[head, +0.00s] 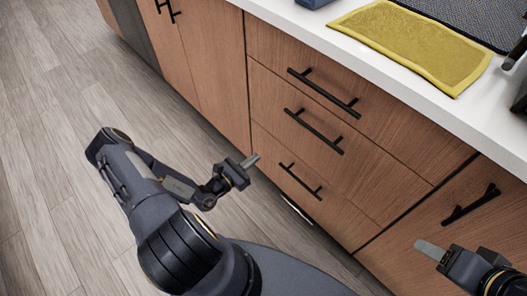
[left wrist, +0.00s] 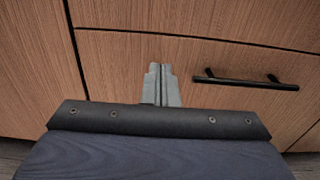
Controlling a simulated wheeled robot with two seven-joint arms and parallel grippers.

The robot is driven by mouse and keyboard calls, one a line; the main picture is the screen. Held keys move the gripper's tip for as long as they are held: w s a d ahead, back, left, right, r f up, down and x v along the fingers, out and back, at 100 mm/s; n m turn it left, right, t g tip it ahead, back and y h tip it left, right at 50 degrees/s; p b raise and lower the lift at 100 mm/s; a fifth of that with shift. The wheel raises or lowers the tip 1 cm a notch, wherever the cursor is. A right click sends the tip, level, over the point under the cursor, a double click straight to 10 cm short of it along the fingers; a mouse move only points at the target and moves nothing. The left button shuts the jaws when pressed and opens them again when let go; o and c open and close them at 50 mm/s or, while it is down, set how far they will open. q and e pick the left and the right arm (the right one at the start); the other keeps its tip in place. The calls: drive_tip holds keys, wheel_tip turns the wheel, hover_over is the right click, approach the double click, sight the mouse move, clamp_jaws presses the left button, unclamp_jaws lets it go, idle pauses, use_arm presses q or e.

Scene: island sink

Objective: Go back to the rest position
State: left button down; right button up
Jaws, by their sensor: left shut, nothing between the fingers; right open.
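My left gripper (head: 251,161) is in front of the lower wooden drawers, low over the floor, in the head view. In the left wrist view its fingers (left wrist: 161,72) are together with nothing between them, pointing at a drawer front beside a black handle (left wrist: 246,79). My right gripper (head: 430,249) is at the lower right of the head view, in front of a cabinet door. It holds nothing that I can see. Its fingers are seen from the side, and part of that arm is cut off by the frame edge.
The island has wooden drawers (head: 345,118) with black bar handles and a white countertop (head: 310,24). A yellow cloth (head: 412,45) lies on the countertop beside a dark mat (head: 470,18). Dark items stand at the right edge. The plank floor (head: 50,130) is clear at the left.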

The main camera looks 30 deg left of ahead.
use_arm(q)
drive_tip(key=v, duration=0.5)
drive_tip(key=shift+s+r+p, duration=0.1)
drive_tip(key=shift+s+p, duration=0.2)
drive_tip(key=shift+r, duration=0.1)
drive_tip(key=s+d+r+m+g+h, duration=0.1)
drive_tip(key=d+r+m+g+h, duration=0.4)
drive_tip(key=r+m, duration=0.45)
drive_tip(key=s+d+r+m+g+h, duration=0.2)
drive_tip(key=d+r+m+g, duration=0.2)
drive_tip(key=r+m+g, duration=0.6)
drive_tip(key=s+r+m+t+y, duration=0.4)
drive_tip(key=s+r+m+y, duration=0.65)
drive_tip(key=s+r, duration=0.2)
wheel_tip(320, 180, up, 24)
drive_tip(key=p, duration=2.4)
drive_tip(key=shift+a+r+h, duration=0.2)
drive_tip(key=shift+r+h, duration=0.05)
drive_tip(key=shift+h, duration=0.2)
drive_tip(key=shift+w, duration=0.15)
